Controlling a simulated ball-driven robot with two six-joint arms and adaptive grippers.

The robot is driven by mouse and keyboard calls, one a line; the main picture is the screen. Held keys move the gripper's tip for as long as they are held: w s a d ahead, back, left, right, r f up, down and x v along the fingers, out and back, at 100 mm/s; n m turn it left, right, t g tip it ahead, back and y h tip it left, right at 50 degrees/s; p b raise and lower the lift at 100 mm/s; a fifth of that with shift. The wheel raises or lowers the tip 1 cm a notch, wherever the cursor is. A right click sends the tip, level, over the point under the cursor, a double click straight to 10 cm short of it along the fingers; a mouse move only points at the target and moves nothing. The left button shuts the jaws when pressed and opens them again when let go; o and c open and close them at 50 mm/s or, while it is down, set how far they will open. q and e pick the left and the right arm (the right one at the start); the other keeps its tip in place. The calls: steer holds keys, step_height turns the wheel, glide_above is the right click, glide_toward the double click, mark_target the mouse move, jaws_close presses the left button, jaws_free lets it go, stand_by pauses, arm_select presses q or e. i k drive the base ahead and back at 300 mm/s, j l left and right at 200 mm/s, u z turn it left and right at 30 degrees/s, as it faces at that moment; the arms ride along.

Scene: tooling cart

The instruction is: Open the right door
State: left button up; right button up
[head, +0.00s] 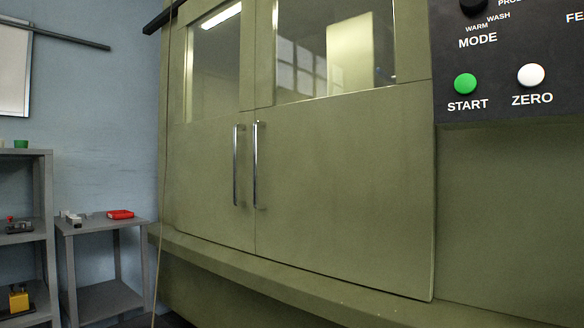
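A large olive-green machine cabinet has two doors side by side, each with a glass window in its upper part. The right door (345,180) appears closed, its left edge meeting the left door (205,170) at a vertical seam. A chrome vertical bar handle (256,165) is on the right door, close to the seam. A matching handle (237,165) is on the left door just across the seam. Neither of my grippers shows in the head view.
A black control panel (500,100) with a green START button (465,83) and a white ZERO button (531,75) is at upper right. A ledge (300,285) runs below the doors. A grey table (95,222) and a shelf (30,152) stand at left.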

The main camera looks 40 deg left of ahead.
mark_target(344, 185)
steer(key=i+j, duration=0.35)
steer(key=j, duration=0.15)
steer(key=i+j, duration=0.35)
steer(key=j, duration=0.15)
steer(key=i+j, duration=0.4)
steer(key=j, duration=0.1)
